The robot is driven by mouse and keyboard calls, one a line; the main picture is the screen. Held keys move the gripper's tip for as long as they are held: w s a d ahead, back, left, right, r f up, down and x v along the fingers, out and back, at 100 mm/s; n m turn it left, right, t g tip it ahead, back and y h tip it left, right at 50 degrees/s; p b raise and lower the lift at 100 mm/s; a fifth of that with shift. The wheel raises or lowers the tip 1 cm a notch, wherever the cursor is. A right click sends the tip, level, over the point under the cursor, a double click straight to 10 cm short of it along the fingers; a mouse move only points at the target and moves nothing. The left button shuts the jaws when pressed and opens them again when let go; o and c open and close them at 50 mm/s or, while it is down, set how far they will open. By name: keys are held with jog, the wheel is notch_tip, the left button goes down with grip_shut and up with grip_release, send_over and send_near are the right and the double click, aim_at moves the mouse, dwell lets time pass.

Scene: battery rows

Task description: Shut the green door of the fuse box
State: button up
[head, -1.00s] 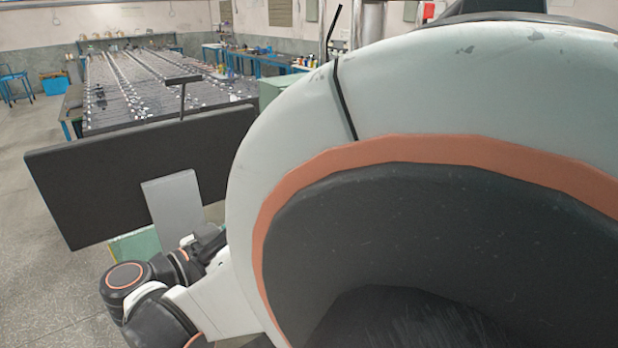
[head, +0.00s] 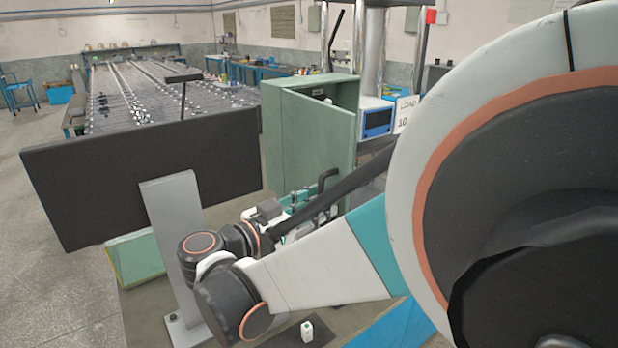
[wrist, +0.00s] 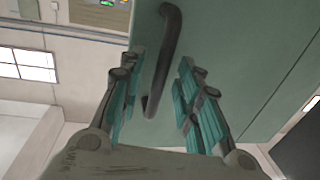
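The green fuse box (head: 284,92) stands on the bench behind the black monitor. Its green door (head: 325,150) stands open, with part of the box's inside showing above it. The door's dark curved handle (head: 328,180) is near its lower edge. My gripper (head: 304,201) is just in front of the door, near the handle. In the wrist view the green door (wrist: 225,50) fills much of the picture. The black handle (wrist: 170,40) runs between the teal fingers of my gripper (wrist: 161,72), which are apart, with gaps on both sides.
A black monitor (head: 140,175) on a grey stand is left of my arm. A blue-fronted device (head: 377,122) and a "LOAD 10" sign (head: 405,113) are right of the door. A small white object (head: 307,331) lies in front. Battery rows (head: 150,95) fill the background.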

jog(key=shift+w+d, duration=0.35)
jog(key=shift+d, duration=0.1)
grip_shut()
jog(key=shift+d, duration=0.15)
